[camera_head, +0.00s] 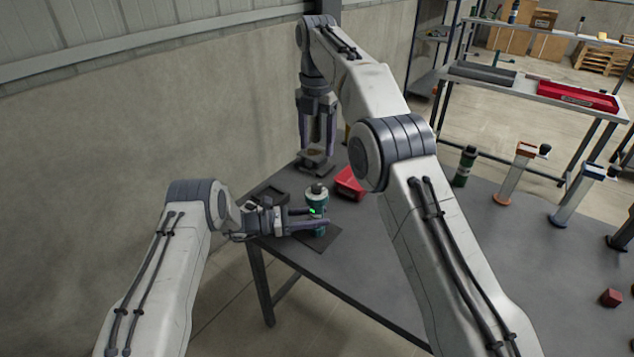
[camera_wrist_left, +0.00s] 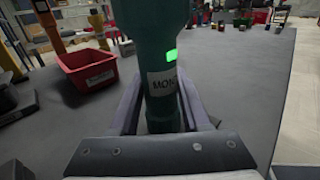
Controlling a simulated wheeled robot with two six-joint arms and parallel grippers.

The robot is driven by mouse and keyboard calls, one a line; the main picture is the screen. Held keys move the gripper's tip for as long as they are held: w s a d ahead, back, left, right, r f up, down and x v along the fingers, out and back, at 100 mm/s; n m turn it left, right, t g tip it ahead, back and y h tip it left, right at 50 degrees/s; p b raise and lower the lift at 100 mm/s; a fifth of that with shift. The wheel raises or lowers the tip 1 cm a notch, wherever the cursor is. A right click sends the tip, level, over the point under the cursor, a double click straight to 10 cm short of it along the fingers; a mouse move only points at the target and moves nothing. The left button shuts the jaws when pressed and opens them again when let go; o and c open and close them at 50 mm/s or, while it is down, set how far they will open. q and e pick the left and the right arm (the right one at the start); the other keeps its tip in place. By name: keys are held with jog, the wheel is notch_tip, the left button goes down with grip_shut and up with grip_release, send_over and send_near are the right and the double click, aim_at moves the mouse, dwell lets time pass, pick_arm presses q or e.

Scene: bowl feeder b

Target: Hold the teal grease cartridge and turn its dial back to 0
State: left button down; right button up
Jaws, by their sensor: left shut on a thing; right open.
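In the left wrist view the cartridge (camera_wrist_left: 165,95) shows a white label reading "MON", the rest hidden, below the green light. My left gripper (camera_head: 318,222) is shut on the cartridge from the side. My right gripper (camera_head: 316,150) is open and empty, pointing down behind and above the cartridge. The dial's marks are too small to read.
A red bin (camera_head: 350,183) stands close behind the cartridge, and a dark tray (camera_head: 268,194) lies to its left. A red block (camera_head: 611,297) lies at the right.

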aim_at(317, 185)
jog(key=shift+n, duration=0.7)
notch_tip(317, 185, down, 12)
jog(key=shift+r, duration=0.1)
grip_shut()
